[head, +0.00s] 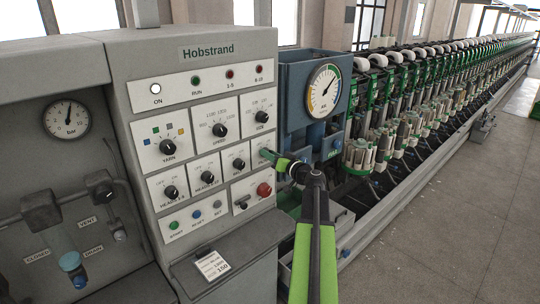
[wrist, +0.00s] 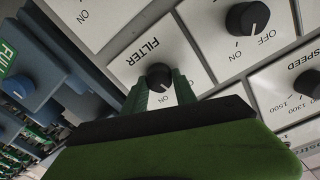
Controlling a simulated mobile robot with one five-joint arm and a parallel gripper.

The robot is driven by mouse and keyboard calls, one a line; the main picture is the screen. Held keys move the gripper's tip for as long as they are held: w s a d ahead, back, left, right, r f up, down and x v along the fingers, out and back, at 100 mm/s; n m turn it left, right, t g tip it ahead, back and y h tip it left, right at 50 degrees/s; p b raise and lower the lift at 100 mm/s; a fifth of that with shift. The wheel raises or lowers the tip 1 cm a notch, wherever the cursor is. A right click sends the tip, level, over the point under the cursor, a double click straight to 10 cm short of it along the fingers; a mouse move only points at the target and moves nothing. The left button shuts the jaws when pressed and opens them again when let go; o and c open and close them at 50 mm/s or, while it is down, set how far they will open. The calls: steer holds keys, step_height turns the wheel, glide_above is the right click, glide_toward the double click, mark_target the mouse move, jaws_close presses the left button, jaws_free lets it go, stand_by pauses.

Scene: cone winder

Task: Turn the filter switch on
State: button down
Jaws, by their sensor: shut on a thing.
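The filter switch (wrist: 159,73) is a black round knob on a white plate marked FILTER, with the word ON beside it in the wrist view. My gripper (wrist: 160,83) has its two green fingers closed on either side of the knob. The fingers cover part of the knob, and I cannot tell for sure which way its pointer faces. In the head view, my green gripper (head: 267,154) reaches the right edge of the Hobstrand panel and hides the switch.
Other dials crowd close, such as the speed dial (head: 219,130) and the yarn dial (head: 168,146). A red button (head: 264,189) sits just below my gripper. A blue unit with a round gauge (head: 324,87) stands to the right. Open floor (head: 440,220) lies farther right.

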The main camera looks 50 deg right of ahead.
steer(key=m, duration=0.8)
steer(key=shift+d+m+p, duration=0.15)
steer(key=shift+m+p, duration=0.15)
steer(key=shift+y, duration=0.3)
steer(key=c, duration=1)
jaws_free()
steer(key=s+a, duration=0.1)
steer(key=s, duration=1.6)
steer(key=shift+s+a+r+p, duration=0.2)
steer(key=shift+a+r+p, duration=0.1)
steer(key=shift+a+p, duration=0.05)
